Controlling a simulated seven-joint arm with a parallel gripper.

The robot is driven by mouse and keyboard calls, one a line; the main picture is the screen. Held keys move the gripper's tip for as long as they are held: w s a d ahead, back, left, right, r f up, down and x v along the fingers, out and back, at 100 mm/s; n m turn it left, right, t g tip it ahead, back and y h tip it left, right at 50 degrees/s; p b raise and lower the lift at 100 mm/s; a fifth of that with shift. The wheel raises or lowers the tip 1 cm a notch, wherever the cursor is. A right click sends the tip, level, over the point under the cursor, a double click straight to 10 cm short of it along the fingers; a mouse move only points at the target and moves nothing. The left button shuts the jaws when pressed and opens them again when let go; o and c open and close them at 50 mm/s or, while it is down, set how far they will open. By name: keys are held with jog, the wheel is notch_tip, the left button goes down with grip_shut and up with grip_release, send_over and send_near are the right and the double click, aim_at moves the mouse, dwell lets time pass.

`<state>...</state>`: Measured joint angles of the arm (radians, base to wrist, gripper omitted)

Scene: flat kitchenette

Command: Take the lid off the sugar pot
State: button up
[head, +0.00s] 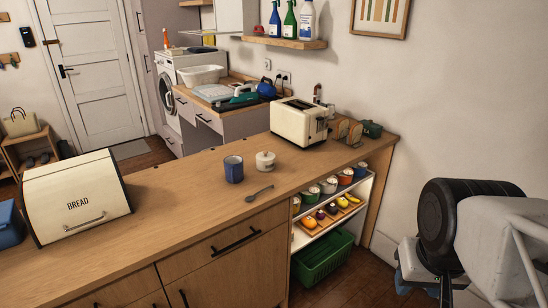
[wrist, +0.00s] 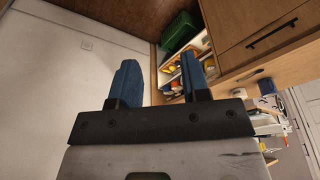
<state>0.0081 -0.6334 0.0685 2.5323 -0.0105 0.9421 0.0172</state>
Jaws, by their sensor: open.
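The small white sugar pot (head: 265,165) stands upright on the wooden counter in the head view. Its lid (head: 265,155), with a small knob, sits on top of it. My gripper (wrist: 160,74) is open and empty in the wrist view, with two blue fingers spread apart. My arm is at the right of the head view, past the counter's end and well apart from the pot.
A blue mug (head: 233,169) stands just left of the pot, and a spoon (head: 259,194) lies in front. A cream toaster (head: 298,122) is behind to the right. A bread bin (head: 76,196) is at left. Shelves with several jars (head: 329,186) are below the counter's right end.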

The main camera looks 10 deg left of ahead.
dwell(0.5)
jog(key=o, duration=1.1)
